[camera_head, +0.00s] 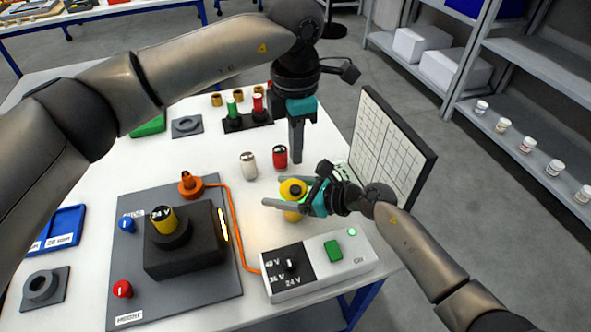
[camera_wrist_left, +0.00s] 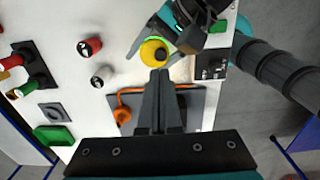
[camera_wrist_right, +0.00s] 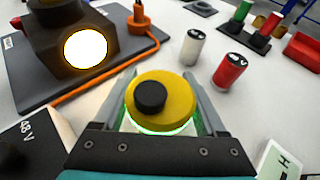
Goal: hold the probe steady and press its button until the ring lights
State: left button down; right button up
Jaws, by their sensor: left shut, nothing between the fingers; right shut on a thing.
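The probe (camera_head: 291,187) is a yellow round body with a black button (camera_wrist_right: 150,97) on its upper face. My right gripper (camera_head: 277,194) is shut on it from both sides. A ring (camera_wrist_right: 150,131) under the yellow cap glows green; it also shows green in the left wrist view (camera_wrist_left: 153,39). My left gripper (camera_head: 297,160) is shut and empty, fingers pointing down, above the probe. In the left wrist view its fingertips (camera_wrist_left: 159,72) lie close to the yellow cap (camera_wrist_left: 149,52). The right wrist view shows no finger on the button.
A white control box (camera_head: 318,265) with a green button and lit green lamp stands at front. An orange cable runs from it to an orange plug (camera_head: 190,184). A dark block (camera_head: 187,250) with a glowing window stands left. White (camera_head: 248,165) and red (camera_head: 280,157) cylinders and a grid panel (camera_head: 385,150) are near.

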pick_arm(q)
notch_tip(320, 180, up, 5)
pick_arm(e)
jog(key=shift+d+f, duration=0.1)
dwell(1.1)
jog(key=o, duration=1.4)
jog(key=v, duration=1.2)
